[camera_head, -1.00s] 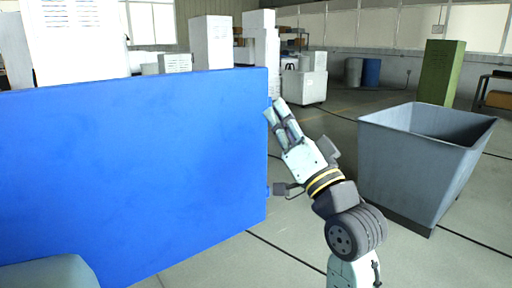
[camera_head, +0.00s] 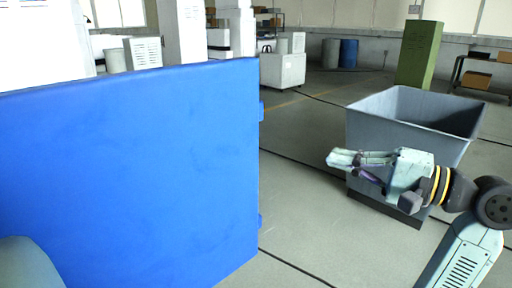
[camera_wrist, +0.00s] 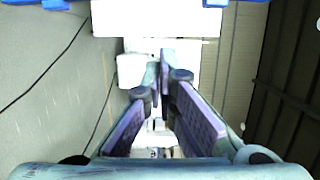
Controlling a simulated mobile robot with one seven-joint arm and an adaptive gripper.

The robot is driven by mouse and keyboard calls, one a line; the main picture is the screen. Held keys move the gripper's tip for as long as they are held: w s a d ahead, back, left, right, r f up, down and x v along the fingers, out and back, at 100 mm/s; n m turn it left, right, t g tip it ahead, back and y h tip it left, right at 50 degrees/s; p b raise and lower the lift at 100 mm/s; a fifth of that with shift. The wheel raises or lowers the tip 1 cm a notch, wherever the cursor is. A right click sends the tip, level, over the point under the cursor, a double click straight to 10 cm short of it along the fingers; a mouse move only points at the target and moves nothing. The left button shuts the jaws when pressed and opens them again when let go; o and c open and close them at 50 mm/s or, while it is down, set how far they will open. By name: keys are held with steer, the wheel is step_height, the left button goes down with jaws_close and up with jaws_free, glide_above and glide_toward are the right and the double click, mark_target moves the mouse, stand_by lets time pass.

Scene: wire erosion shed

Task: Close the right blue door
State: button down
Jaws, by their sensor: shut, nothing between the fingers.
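A large flat blue door (camera_head: 130,170) fills the left half of the head view. It stands upright, with small blue hinge-like pieces on its right edge. Only this one door panel shows clearly, so I cannot tell its left or right from a second one. My gripper (camera_head: 332,158) is shut and empty, to the right of the door's edge and apart from it, pointing left. In the wrist view my gripper's fingers (camera_wrist: 160,75) come together at the middle. Blue pieces (camera_wrist: 215,3) show at that view's top edge; which part they belong to is unclear.
A grey open bin (camera_head: 400,125) stands behind my gripper on the right. A green cabinet (camera_head: 418,55), a blue barrel (camera_head: 348,53) and white cabinets (camera_head: 183,32) stand farther back. Bare floor (camera_head: 300,200) lies between the door and the bin.

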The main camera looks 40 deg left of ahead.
steer(key=s+a+p, duration=0.2)
steer(key=s+a, duration=0.3)
steer(key=a, duration=0.5)
steer(key=shift+s+a, duration=0.3)
